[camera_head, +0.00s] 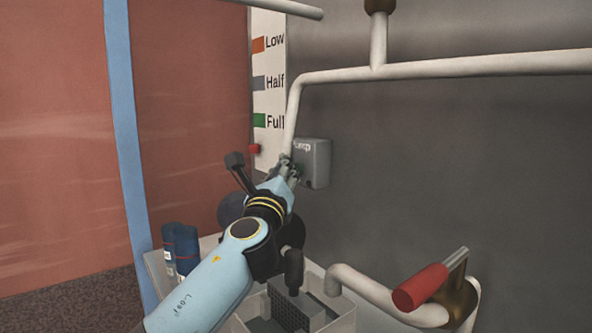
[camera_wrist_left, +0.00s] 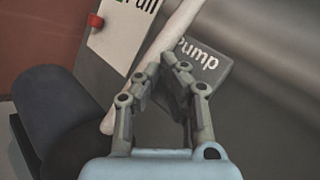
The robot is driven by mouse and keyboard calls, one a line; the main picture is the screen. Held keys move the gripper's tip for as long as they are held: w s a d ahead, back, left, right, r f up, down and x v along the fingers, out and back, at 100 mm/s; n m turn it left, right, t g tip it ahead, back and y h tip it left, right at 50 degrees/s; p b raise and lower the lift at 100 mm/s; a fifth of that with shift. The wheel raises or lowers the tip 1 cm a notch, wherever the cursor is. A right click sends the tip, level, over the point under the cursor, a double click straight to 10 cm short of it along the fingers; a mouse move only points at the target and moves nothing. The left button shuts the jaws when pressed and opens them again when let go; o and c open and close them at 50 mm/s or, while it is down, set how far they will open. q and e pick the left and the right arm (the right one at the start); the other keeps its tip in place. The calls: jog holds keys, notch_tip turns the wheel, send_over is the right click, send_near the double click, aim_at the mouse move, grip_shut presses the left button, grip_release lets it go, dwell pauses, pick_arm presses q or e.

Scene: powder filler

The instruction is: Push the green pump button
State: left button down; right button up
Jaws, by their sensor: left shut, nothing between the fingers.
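The grey pump box (camera_head: 319,165) is fixed on the dark grey wall, right of the level sign. Its "Pump" label also shows in the left wrist view (camera_wrist_left: 210,67). A small dark green patch, likely the pump button (camera_head: 300,169), shows at the box's front beside my fingers in the head view; my fingers hide it in the wrist view. My left gripper (camera_head: 286,163) is shut and empty, with its fingertips at the front of the box. They also show in the wrist view (camera_wrist_left: 169,62). I cannot tell whether they touch the button. My right gripper is out of view.
A white pipe (camera_head: 440,69) runs across the wall and down beside the box. A red-handled valve (camera_head: 420,287) is at lower right. A white tray (camera_head: 343,318) and blue cylinders (camera_head: 181,246) stand below. A sign (camera_head: 268,85) reads Low, Half, Full.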

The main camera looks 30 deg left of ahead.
pick_arm(q)
jog(key=shift+w, duration=0.1)
jog(key=shift+w+d, duration=0.15)
jog(key=shift+w, duration=0.15)
dwell(0.3)
jog(key=shift+s, duration=0.15)
jog(key=shift+s+a, duration=0.2)
jog(key=shift+s, duration=0.1)
jog(key=s+a+p, duration=0.1)
jog(key=s+a, duration=0.1)
jog(key=s, duration=0.3)
jog(key=shift+s+a, duration=0.15)
jog(key=shift+s, duration=0.15)
dwell(0.4)
